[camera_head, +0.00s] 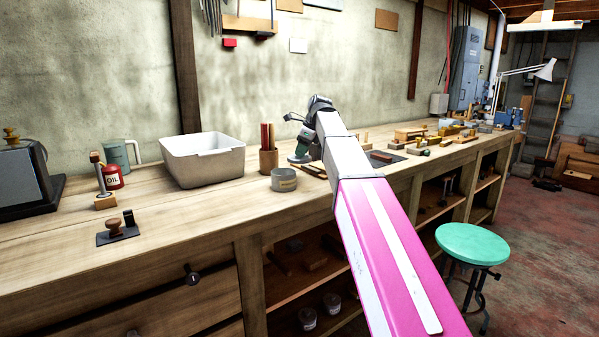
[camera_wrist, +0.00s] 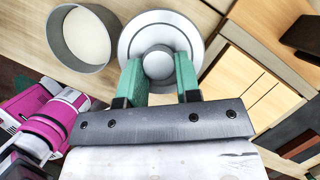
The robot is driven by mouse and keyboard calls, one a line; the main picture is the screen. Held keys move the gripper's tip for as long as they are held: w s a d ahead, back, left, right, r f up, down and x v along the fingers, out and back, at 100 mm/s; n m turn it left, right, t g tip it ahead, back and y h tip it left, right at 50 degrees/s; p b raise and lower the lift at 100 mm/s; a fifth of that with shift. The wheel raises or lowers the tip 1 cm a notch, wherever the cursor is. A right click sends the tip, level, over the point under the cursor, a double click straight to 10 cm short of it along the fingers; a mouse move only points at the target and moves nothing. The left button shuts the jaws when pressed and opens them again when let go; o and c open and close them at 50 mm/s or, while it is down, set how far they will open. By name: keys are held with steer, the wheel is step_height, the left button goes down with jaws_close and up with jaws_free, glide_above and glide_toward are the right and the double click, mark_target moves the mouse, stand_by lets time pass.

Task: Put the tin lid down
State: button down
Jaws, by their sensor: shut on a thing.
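The tin lid (camera_wrist: 133,42) is a round grey metal disc with a raised knob (camera_wrist: 158,62). My gripper (camera_wrist: 160,72), with green fingers, is shut on that knob. In the head view my gripper (camera_head: 306,136) is at the end of my pink and white arm, and the lid (camera_head: 299,159) shows below it. The grey tin (camera_head: 284,182) stands open on the workbench (camera_head: 215,207), just left of the lid. In the wrist view the open tin (camera_wrist: 58,48) shows pale contents. I cannot tell whether the lid touches the bench.
A wooden pot of pencils (camera_head: 268,159) stands behind the tin, and a white basin (camera_head: 203,160) is to the left. Several wooden blocks and tools lie further right along the bench. A green stool (camera_head: 471,244) stands on the floor. Bare bench lies left of the tin.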

steer(key=shift+f, duration=3.45)
steer(key=shift+f, duration=0.15)
steer(key=c, duration=0.8)
jaws_free()
steer(key=v, duration=1.2)
steer(key=shift+r, duration=0.2)
